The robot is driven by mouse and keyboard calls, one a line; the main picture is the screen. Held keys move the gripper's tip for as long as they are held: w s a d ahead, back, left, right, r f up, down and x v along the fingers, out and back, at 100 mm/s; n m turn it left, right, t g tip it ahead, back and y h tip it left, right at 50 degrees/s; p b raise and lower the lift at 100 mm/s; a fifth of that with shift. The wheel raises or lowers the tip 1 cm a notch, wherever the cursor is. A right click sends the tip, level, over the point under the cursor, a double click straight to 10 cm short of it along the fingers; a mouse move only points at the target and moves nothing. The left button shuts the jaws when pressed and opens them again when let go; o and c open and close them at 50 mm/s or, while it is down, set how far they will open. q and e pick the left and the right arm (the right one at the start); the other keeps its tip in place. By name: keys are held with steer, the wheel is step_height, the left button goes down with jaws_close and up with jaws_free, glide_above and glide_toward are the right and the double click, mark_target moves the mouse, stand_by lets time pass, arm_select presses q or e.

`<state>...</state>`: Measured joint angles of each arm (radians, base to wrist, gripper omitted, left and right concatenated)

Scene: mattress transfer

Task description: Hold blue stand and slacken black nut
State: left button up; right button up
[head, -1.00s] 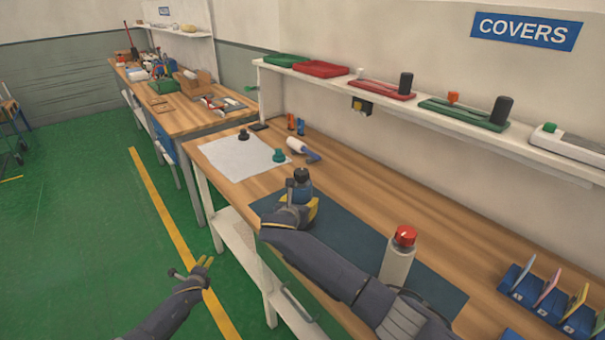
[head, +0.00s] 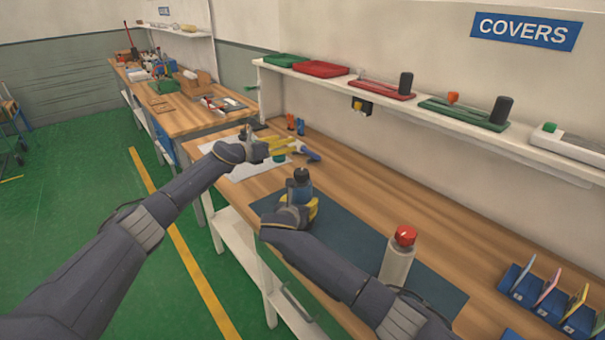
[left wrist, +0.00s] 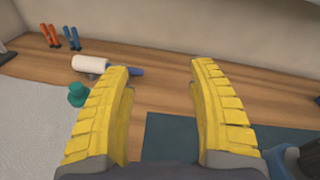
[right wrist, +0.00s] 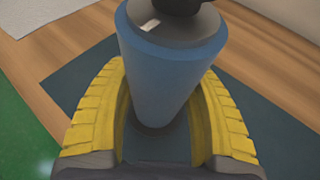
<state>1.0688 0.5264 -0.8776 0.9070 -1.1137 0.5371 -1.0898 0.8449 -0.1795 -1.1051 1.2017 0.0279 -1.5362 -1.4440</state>
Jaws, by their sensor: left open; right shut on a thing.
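The blue stand (head: 304,189) is upright on the dark mat (head: 345,240), with the black nut (head: 301,174) on its top. My right gripper (head: 310,209) is shut on the stand; in the right wrist view its yellow fingers lie on both sides of the blue body (right wrist: 165,80), and the nut (right wrist: 180,5) is cut by the top edge. My left gripper (head: 292,144) is open and empty above the bench near the white sheet, behind and left of the stand. In the left wrist view the stand (left wrist: 280,160) shows partly at the lower right.
A teal piece (left wrist: 77,95) sits on the white sheet (left wrist: 30,115), beside a white roller (left wrist: 88,64) with a blue handle. Orange and blue pliers stand behind. A bottle with a red cap (head: 404,236) stands on the mat near my right arm. A shelf (head: 440,117) runs above the bench.

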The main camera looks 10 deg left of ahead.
arm_select(q)
steer(key=s+d+r+m+g+h, duration=0.1)
steer(key=s+d+r+m+g, duration=0.15)
steer(key=d, duration=0.35)
steer(key=s+d+r+m+g+h, duration=0.1)
steer(key=s+d+m+g, duration=0.1)
steer(key=d+m+g, duration=0.3)
step_height(320, 180, up, 8)
steer(key=m+g+y, duration=0.3)
steer(key=g+y, duration=0.2)
steer(key=y, duration=0.7)
glide_above(302, 171)
steer(key=shift+g, duration=0.25)
step_height(302, 171, down, 12)
steer(key=shift+d+r, duration=0.1)
steer(key=shift+c, duration=0.3)
steer(key=c, duration=1.2)
jaws_close()
